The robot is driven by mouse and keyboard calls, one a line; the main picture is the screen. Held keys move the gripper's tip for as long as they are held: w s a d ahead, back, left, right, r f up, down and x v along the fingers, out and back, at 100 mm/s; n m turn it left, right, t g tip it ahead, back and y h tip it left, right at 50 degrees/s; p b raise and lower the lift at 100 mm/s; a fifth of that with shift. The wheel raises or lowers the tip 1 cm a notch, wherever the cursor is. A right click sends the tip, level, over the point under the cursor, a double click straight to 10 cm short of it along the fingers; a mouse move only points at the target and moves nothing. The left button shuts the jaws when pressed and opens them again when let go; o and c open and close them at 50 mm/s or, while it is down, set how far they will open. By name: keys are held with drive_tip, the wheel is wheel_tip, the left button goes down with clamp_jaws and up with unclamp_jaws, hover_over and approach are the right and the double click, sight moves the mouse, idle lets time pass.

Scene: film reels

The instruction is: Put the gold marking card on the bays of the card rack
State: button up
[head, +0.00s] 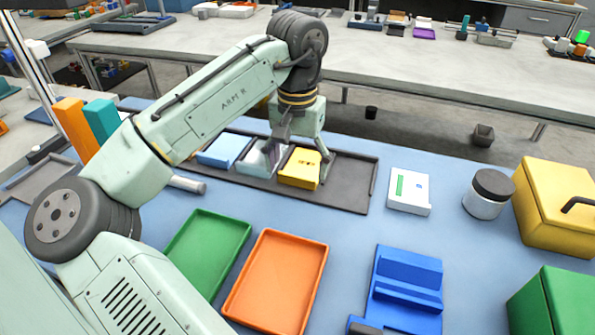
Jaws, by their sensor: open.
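The gold marking card (300,169) looks like a gold-yellow block with dark marks on its top. It lies in a long dark tray (347,185). My gripper (297,157) is over that tray, pointing down. Its fingers are apart, one to the left of the gold card and one at its right edge. I cannot tell whether they touch it. A blue stepped piece (405,291) with ledges, likely the card rack, stands at the front right of the blue mat. No card shows on it.
A light blue block (223,150) and a pale block (255,162) share the dark tray. A green tray (208,250) and an orange tray (277,282) are empty. A white box (409,190), a jar (486,195), a yellow box (556,210) and a green box (560,303) stand right.

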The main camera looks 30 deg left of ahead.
wheel_tip(320, 180, up, 10)
idle(0.3)
drive_tip(key=shift+s+f, duration=0.1)
drive_tip(key=shift+f, duration=0.05)
